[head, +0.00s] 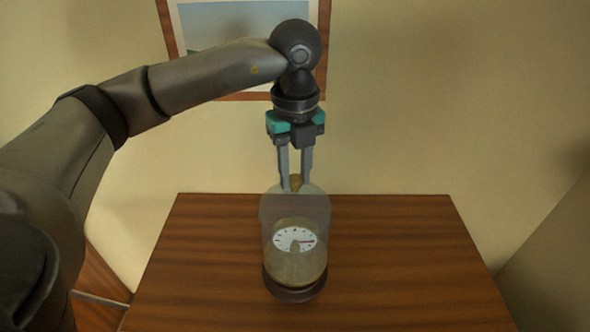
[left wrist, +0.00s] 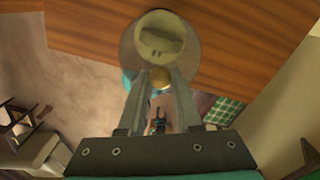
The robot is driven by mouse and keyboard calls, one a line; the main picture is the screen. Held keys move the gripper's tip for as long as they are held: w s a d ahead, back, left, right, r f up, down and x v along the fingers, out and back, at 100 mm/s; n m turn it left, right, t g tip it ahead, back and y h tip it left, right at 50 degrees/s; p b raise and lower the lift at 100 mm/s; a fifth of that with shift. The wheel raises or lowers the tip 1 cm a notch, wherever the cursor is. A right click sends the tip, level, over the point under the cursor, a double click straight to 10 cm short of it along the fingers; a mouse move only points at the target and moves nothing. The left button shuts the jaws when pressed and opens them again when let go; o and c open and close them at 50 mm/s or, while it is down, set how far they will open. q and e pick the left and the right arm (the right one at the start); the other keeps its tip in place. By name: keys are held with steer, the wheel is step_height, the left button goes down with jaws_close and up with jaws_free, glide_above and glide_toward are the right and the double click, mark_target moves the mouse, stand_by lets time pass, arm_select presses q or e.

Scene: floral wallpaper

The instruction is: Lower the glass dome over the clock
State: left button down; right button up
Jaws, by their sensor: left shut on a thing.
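The clock (head: 294,262) has a pale yellowish body and a white dial, and stands upright on a dark round base (head: 295,294) on the table. The clear glass dome (head: 294,205) is upright above and in front of the clock's upper part in the head view. I cannot tell how far its lower rim is down around the clock. My left gripper (head: 295,186) points down, shut on the dome's brass knob. In the left wrist view the knob (left wrist: 160,78) is between the fingertips, and the clock (left wrist: 159,36) shows through the glass. My right gripper is out of view.
The brown wooden table (head: 400,260) is bare to the left and right of the clock. A framed picture (head: 225,25) hangs on the wall behind my arm. In the left wrist view, a dark wooden piece of furniture (left wrist: 18,120) stands on the floor at the left.

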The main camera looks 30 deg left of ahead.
mark_target(295, 192)
arm_select(q)
steer(key=shift+f, duration=0.5)
steer(key=shift+f+b, duration=0.85)
steer(key=shift+b, duration=0.1)
steer(key=shift+f, duration=0.1)
steer(key=shift+f+b, duration=0.7)
steer(key=shift+f, duration=0.15)
steer(key=c, duration=0.5)
jaws_free()
